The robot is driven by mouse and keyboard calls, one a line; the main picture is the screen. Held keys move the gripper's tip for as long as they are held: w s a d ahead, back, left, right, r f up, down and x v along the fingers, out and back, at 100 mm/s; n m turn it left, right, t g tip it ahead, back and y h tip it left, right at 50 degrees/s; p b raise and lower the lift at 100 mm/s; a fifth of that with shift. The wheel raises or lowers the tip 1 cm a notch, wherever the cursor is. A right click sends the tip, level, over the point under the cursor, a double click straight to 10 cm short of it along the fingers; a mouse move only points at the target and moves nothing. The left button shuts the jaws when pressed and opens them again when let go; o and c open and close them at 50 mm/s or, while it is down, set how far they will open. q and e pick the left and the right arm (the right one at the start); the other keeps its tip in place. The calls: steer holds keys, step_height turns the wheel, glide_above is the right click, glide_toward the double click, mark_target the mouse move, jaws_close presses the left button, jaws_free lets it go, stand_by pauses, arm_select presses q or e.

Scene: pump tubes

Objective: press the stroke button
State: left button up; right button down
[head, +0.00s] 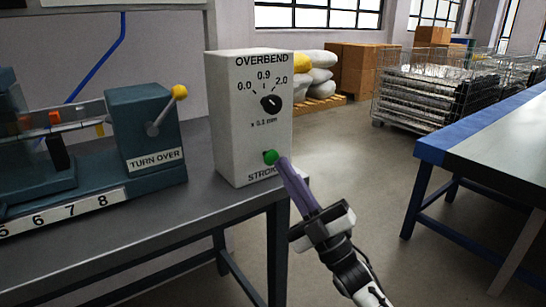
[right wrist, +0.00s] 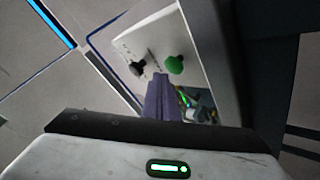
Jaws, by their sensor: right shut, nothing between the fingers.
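The green stroke button (head: 270,157) sticks out low on the front of a white control box (head: 226,120), above the partly hidden word "STROKE". My right gripper (head: 284,163) has its purple fingers shut and empty, with the tips just at the right of the button. In the right wrist view the button (right wrist: 174,64) shows close beyond the fingertips (right wrist: 160,80). I cannot tell whether the tips touch it, or whether it is pressed in. My left gripper is not in view.
A black "OVERBEND" dial (head: 270,103) sits above the button. Left of the box is a blue-green machine (head: 140,105) with a yellow-tipped lever (head: 179,92). Both stand on a grey bench (head: 205,200). A second table (head: 495,130) stands right, with open floor between.

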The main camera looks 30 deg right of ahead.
steer(key=shift+s+d+p, duration=0.2)
steer(key=shift+s+p, duration=0.75)
steer(key=shift+s, duration=1.55)
